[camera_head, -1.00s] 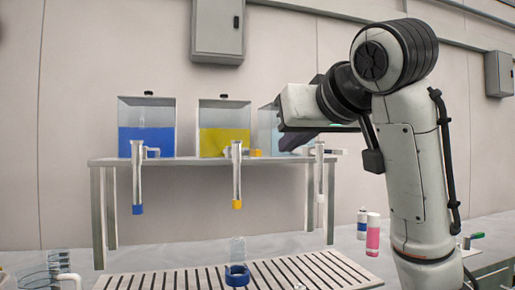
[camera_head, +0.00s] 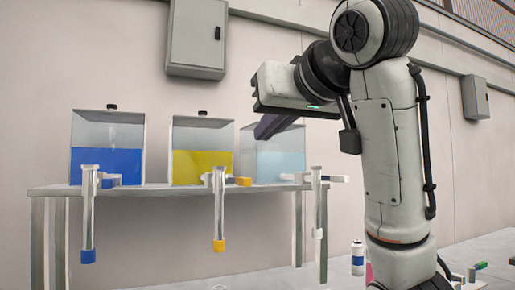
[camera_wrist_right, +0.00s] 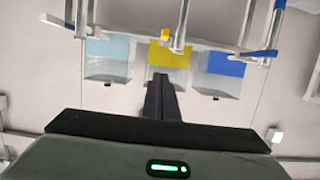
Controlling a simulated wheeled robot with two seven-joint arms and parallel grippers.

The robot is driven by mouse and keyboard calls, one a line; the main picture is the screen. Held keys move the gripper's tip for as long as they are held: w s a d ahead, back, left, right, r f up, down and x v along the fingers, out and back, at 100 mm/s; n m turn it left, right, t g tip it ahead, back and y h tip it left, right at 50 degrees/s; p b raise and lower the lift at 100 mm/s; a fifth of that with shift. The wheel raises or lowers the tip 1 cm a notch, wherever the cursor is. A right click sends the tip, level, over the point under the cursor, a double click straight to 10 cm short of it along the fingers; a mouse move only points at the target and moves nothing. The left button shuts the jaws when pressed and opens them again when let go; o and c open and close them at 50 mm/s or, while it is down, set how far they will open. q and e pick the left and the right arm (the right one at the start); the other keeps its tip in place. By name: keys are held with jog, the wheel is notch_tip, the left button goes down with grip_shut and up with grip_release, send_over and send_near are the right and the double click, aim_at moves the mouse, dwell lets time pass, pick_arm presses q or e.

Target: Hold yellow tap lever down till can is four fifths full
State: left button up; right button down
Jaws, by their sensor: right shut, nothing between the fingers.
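The yellow tap lever (camera_head: 238,181) sticks out to the right of the tap under the yellow-filled tank (camera_head: 202,160). It also shows in the right wrist view (camera_wrist_right: 165,38). The tap's clear tube (camera_head: 219,212) hangs down to a yellow nozzle (camera_head: 219,245). Only a sliver of the clear can (camera_head: 219,287) seems to show at the bottom edge, so its fill cannot be told. My right gripper (camera_head: 260,134) is shut and empty, above and to the right of the lever, apart from it. Its dark fingers also show in the right wrist view (camera_wrist_right: 160,80). My left gripper is not in view.
A blue-filled tank (camera_head: 107,155) and a pale-blue tank (camera_head: 275,160) flank the yellow one on a shelf (camera_head: 160,189). Each has its own tap. A white bottle (camera_head: 357,257) stands at lower right. A grey wall box (camera_head: 198,38) hangs above.

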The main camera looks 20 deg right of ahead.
jog(key=x, duration=0.3)
jog(key=f+x, duration=0.1)
jog(key=x, duration=0.2)
jog(key=f+x, duration=0.1)
jog(key=x, duration=0.3)
jog(key=shift+s+f, duration=0.15)
jog(key=shift+s, duration=0.15)
jog(key=shift+f, duration=0.8)
jog(key=shift+s+f, duration=0.1)
